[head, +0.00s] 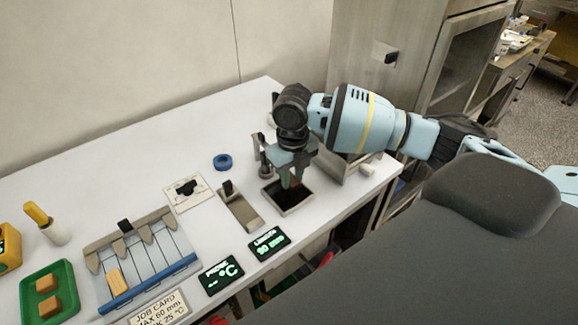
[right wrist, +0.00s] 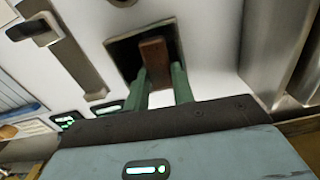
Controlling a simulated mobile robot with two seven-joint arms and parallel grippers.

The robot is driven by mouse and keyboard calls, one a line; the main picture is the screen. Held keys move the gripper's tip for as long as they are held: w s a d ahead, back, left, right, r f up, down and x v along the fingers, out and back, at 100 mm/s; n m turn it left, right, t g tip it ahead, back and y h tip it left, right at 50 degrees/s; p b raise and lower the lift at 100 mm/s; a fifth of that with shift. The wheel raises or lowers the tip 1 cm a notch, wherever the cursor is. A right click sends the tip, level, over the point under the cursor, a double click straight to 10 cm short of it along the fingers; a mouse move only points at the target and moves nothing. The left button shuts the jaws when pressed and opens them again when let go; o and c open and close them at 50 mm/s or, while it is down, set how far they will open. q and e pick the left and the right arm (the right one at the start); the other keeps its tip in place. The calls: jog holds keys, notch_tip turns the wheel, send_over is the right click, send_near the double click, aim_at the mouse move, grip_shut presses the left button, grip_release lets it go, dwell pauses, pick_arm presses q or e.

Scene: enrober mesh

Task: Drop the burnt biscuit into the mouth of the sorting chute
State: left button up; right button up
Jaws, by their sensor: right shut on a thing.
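The burnt biscuit (right wrist: 153,58) is a dark brown slab. My right gripper (right wrist: 160,88) is shut on it, with a green finger on each side. In the right wrist view the biscuit stands out past the fingertips, against the dark square mouth of the sorting chute (right wrist: 112,46). In the head view my right gripper (head: 292,180) points down over the chute mouth (head: 299,207), a black opening with a thin metal rim in the white table. I cannot tell whether the biscuit's lower end is inside the opening. My left gripper is not in view.
A green tray (head: 66,276) with tan biscuits and a slatted rack (head: 174,252) with another stand at the left. Two black displays (head: 224,281) lie near the front edge. A metal slide piece (head: 240,211) sits just left of the chute. A blue ring (head: 222,162) lies behind.

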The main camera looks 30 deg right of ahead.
notch_tip(320, 180, down, 2)
jog(key=shift+f, duration=0.1)
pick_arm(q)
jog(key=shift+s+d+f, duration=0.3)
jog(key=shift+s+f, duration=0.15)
pick_arm(e)
jog(key=o, duration=0.8)
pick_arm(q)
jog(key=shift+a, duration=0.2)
pick_arm(e)
jog(key=shift+o, duration=0.2)
jog(key=shift+d, duration=0.1)
jog(key=shift+w+r, duration=0.1)
jog(key=shift+r, duration=0.55)
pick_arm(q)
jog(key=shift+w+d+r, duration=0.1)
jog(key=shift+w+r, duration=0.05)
pick_arm(e)
jog(key=r, duration=0.6)
jog(key=shift+a+r, duration=0.2)
jog(key=shift+r, duration=0.2)
